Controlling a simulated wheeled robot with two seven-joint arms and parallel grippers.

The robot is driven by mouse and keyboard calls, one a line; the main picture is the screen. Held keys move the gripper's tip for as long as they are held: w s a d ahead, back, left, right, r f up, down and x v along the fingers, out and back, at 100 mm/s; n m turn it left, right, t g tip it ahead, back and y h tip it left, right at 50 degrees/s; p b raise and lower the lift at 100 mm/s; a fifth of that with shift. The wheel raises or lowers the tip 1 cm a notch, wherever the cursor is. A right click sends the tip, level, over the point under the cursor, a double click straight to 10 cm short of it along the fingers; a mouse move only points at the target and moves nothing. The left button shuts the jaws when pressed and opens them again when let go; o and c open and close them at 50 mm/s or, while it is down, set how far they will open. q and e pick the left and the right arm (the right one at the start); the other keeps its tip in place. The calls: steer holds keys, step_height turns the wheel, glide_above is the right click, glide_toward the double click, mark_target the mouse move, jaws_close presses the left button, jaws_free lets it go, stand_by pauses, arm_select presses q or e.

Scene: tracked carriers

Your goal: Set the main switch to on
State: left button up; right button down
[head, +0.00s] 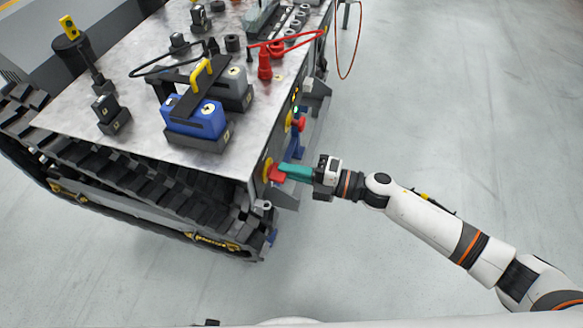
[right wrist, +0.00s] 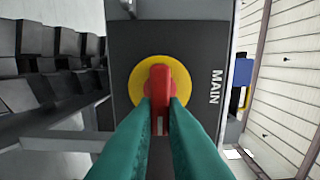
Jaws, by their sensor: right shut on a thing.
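The main switch is a red handle on a yellow round plate, on the side panel of the tracked carrier. In the head view the red handle (head: 276,173) sits at the carrier's near right corner. On and off marks are not readable. My left gripper is not in view.
The carrier's metal deck (head: 150,140) bears a blue battery block (head: 195,120), a grey block and several small fittings. Another red knob (head: 299,125) sits further along the side panel. Black tracks (head: 150,195) run below. The floor to the right is clear.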

steer(key=c, duration=1.5)
jaws_free()
steer(key=shift+d, duration=0.1)
